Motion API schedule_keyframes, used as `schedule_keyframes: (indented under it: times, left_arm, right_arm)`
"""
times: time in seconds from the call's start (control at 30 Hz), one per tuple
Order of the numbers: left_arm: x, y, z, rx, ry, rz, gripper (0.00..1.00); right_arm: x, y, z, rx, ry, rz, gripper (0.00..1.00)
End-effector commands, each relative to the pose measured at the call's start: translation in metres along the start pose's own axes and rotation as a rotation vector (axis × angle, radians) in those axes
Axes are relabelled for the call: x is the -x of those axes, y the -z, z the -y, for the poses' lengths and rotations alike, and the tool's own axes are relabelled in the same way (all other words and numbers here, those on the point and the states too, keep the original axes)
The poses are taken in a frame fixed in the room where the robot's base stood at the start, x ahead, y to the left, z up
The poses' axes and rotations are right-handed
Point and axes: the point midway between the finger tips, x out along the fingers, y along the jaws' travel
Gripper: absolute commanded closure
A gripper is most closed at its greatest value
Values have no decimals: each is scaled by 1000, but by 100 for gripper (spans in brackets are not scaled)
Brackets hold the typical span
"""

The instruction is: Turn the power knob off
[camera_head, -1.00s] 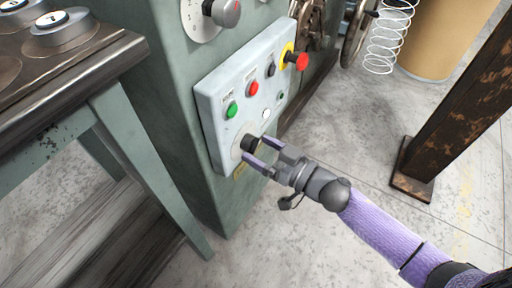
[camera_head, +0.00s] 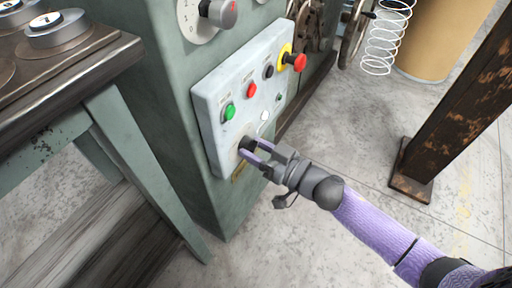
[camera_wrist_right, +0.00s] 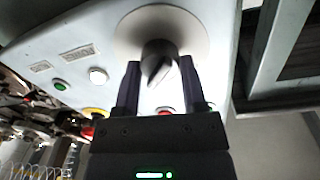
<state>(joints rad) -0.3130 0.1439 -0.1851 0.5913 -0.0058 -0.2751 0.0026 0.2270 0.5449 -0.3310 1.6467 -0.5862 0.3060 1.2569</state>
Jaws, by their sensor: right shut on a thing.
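The power knob (camera_head: 246,145) is a dark round knob at the lower left corner of the pale control panel (camera_head: 212,118). In the right wrist view the knob (camera_wrist_right: 158,48) stands on a round pale plate (camera_wrist_right: 128,42), its ridge slanted. My right gripper (camera_head: 254,151) reaches it from the lower right. In the wrist view the two fingers of my right gripper (camera_wrist_right: 159,72) sit on either side of the knob, shut on it. The fingers partly hide the knob in the head view. My left gripper is not in view.
The panel also carries a green button (camera_head: 229,111), a red button (camera_head: 252,90), a black knob (camera_head: 268,71), a white button (camera_head: 264,116) and a red emergency stop (camera_head: 299,62). A wooden-topped table (camera_head: 95,62) stands at left, a rusty post (camera_head: 455,105) at right.

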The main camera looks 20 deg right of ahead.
Motion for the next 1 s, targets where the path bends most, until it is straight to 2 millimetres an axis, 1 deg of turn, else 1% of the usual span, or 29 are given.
schedule_keyframes:
  times: [0.17, 0.37, 0.8, 1.0]
  left_arm:
    - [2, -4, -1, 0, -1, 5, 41]
    - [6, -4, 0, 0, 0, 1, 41]
    - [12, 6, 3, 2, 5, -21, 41]
    - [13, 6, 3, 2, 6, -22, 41]
  right_arm:
    - [0, 0, 0, 50, -1, -3, 100]
    - [0, 1, 0, 185, 0, -12, 100]
    - [0, -1, -1, 599, 6, -38, 100]
    - [0, -2, -1, 789, 9, -50, 100]
